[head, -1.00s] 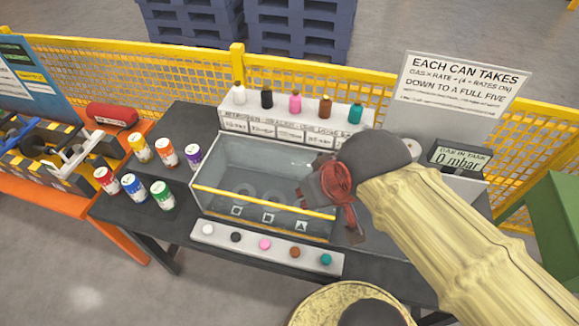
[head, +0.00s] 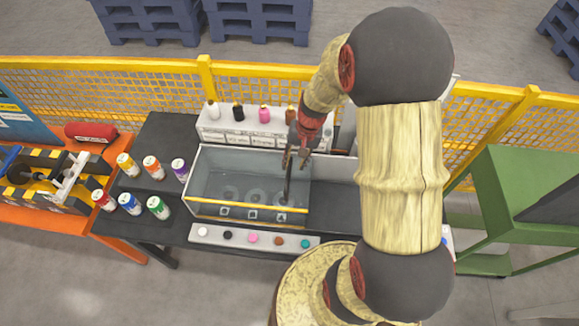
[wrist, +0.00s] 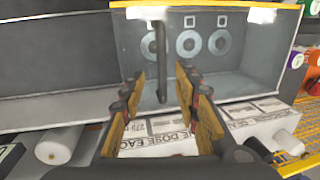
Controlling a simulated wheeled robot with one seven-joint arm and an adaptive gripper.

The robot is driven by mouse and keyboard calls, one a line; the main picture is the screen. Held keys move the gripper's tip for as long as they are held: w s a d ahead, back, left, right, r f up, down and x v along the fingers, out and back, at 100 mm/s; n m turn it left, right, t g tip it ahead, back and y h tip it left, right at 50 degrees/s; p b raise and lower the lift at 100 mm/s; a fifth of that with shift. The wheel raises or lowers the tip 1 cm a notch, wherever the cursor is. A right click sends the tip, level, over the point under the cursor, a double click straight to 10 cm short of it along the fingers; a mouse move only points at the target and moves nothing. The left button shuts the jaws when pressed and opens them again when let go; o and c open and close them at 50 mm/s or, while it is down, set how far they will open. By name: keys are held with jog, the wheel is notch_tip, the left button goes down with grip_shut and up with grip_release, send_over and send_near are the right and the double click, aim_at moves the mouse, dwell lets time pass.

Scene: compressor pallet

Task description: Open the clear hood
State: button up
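The clear hood (head: 235,175) is a see-through box with a yellow front edge on the dark table, and it looks shut. It also fills the upper right of the wrist view (wrist: 255,65), with three ring shapes seen through it. A dark upright bar handle (wrist: 161,60) stands at the hood's end; in the head view it is a thin dark bar (head: 288,183). My gripper (head: 297,160) is at the hood's right end. In the wrist view its two yellow-padded fingers (wrist: 160,88) are apart, with the bar between them in the picture. I see no contact.
A white rack (head: 245,138) with coloured bottles stands behind the hood. A strip of coloured buttons (head: 252,238) lies in front. Several cans, including a purple one (head: 180,170), stand left of it. A green stand (head: 520,190) is at right. The tabletop right of the hood (head: 335,208) is bare.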

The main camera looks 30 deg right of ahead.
aim_at(289, 174)
jog(key=x, duration=0.7)
jog(key=shift+w+d+f, duration=0.15)
jog(key=shift+w+f, duration=0.05)
jog(key=shift+w, duration=0.25)
jog(key=shift+c, duration=1.3)
grip_shut()
